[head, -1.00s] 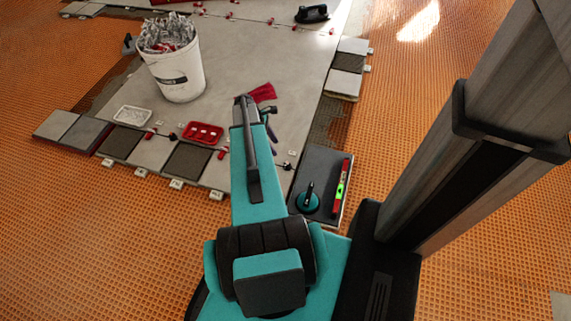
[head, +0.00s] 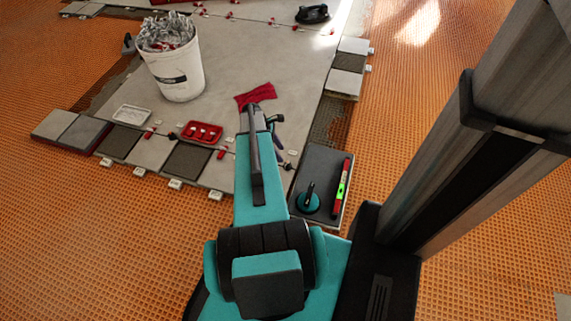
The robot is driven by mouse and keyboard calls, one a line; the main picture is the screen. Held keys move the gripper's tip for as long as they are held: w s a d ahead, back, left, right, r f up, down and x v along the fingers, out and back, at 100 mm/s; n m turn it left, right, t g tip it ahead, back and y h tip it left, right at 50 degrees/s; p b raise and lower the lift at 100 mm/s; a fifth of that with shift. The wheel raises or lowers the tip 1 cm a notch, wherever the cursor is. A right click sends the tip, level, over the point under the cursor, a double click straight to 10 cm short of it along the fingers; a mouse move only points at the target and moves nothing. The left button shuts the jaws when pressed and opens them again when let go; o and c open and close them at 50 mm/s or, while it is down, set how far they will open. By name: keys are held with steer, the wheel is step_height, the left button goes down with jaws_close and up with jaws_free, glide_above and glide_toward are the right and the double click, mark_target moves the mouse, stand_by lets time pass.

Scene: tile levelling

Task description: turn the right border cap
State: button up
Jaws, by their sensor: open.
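My gripper (head: 280,148) shows only in part, as dark pieces past the right side of my teal forearm. It points down over the right front part of the grey tiled area, and its jaws are open. A small dark cap (head: 289,166) sits at the right front edge of the tiles, just beside and below the gripper in the picture. I cannot tell whether the gripper touches it. A small white clip lies close to it. Red caps (head: 221,154) stand along the front border to the left.
A white bucket (head: 178,82) stands on the tiles. A red tray (head: 202,132), a white tray (head: 132,114) and a red cloth (head: 256,96) lie nearby. A dark slab (head: 325,170) at right carries a teal suction cup (head: 308,203) and a level (head: 341,188). Orange matting surrounds the tiles.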

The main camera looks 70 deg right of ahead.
mark_target(287, 163)
steer(key=b+x, duration=0.2)
steer(key=x, duration=0.6)
steer(key=shift+f, duration=0.15)
steer(key=c, duration=1)
steer(key=shift+a, duration=0.3)
steer(key=shift+c, duration=0.2)
steer(key=shift+d, duration=0.15)
